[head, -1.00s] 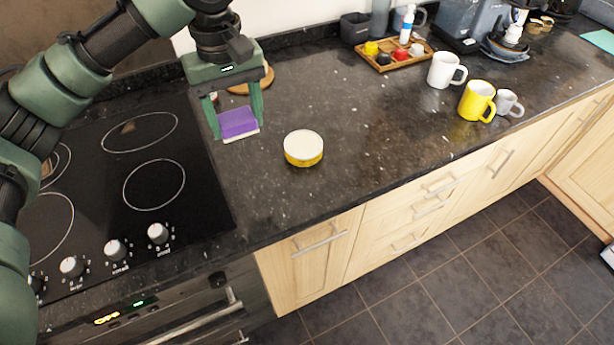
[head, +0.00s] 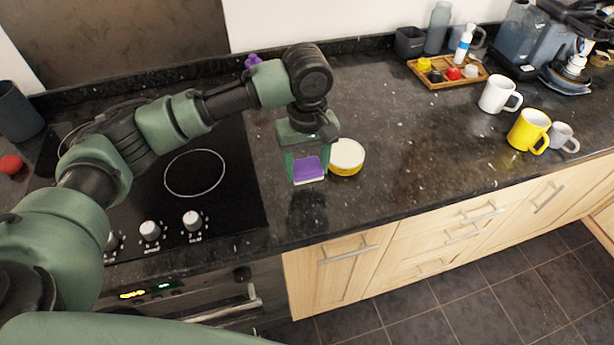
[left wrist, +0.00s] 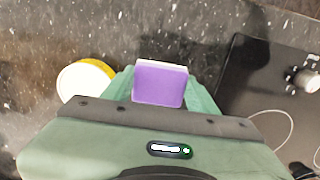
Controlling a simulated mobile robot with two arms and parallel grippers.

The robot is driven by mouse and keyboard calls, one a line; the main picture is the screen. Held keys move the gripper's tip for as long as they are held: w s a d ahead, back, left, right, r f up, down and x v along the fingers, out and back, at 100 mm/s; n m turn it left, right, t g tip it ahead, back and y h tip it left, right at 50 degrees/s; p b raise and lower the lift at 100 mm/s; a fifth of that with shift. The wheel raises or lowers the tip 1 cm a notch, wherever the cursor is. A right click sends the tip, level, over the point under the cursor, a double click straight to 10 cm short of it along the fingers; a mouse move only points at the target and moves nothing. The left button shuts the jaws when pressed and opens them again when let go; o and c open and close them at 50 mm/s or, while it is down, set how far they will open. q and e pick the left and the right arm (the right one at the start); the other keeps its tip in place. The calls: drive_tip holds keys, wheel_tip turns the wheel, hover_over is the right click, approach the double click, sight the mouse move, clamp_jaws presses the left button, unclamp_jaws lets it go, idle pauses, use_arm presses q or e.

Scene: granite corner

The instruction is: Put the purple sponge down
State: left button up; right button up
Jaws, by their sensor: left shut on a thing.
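The purple sponge (head: 307,169) has a pale underside and is held between the fingers of my left gripper (head: 307,172). In the head view it is over the dark granite counter (head: 400,150), between the hob and a round yellow tin with a white lid (head: 346,157). A dark shadow lies on the counter below it, so it looks a little above the surface. In the left wrist view the sponge (left wrist: 160,83) sits between both green fingers, with the tin (left wrist: 86,80) to the left. My right gripper is not in view.
The black hob (head: 195,173) is to the left. The counter's front edge is close in front. A wooden tray (head: 447,77) with small items, a white mug (head: 499,95), a yellow mug (head: 529,130) and a grey mug (head: 562,137) stand to the right. Counter between is clear.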

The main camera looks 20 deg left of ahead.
sight(307, 188)
use_arm(q)
drive_tip(key=shift+f, duration=2.25)
drive_tip(key=o, duration=1.6)
drive_tip(key=shift+f+p, duration=0.1)
drive_tip(key=shift+p, duration=0.2)
wheel_tip(307, 188, up, 12)
drive_tip(key=shift+r+b, duration=0.15)
drive_tip(key=shift+b, duration=0.7)
